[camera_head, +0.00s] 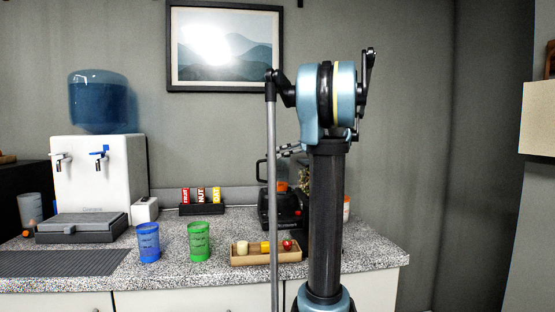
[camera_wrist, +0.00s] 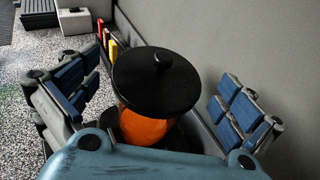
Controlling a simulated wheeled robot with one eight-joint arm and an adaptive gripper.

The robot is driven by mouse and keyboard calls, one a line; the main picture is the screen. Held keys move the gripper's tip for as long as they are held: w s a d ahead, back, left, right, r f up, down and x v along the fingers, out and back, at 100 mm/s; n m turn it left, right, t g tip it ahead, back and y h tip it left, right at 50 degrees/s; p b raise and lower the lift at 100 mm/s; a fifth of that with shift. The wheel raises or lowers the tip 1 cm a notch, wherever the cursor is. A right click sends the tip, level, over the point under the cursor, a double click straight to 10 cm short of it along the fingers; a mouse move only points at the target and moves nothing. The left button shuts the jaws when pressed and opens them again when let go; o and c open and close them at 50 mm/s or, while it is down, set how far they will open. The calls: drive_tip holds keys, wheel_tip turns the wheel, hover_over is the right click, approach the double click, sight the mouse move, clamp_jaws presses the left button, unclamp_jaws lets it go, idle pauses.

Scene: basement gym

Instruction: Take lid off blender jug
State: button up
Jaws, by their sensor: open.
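The blender jug's round black lid (camera_wrist: 155,85) with a small knob fills the middle of the wrist view. Orange contents of the jug (camera_wrist: 143,128) show just below it, so the lid sits over the jug. My gripper (camera_wrist: 158,78) is open, with one blue-padded finger to the left of the lid and one to the right. Both fingers appear apart from it. In the head view the black blender (camera_head: 267,208) stands at the back of the counter, partly hidden by my arm. I cannot tell the exact height of the fingers against the lid.
The speckled counter (camera_head: 190,265) holds a blue cup (camera_head: 148,242), a green cup (camera_head: 199,241) and a wooden tray (camera_head: 250,260) in front. A snack-bar rack (camera_head: 201,209) and water dispenser (camera_head: 97,178) stand left. The wall (camera_wrist: 245,45) is close behind the blender.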

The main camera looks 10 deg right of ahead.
drive_tip(key=x, duration=0.3)
drive_tip(key=shift+w+f, duration=0.1)
drive_tip(key=c, duration=1)
drive_tip(key=shift+o, duration=0.2)
wheel_tip(320, 180, up, 10)
drive_tip(key=shift+r, duration=0.1)
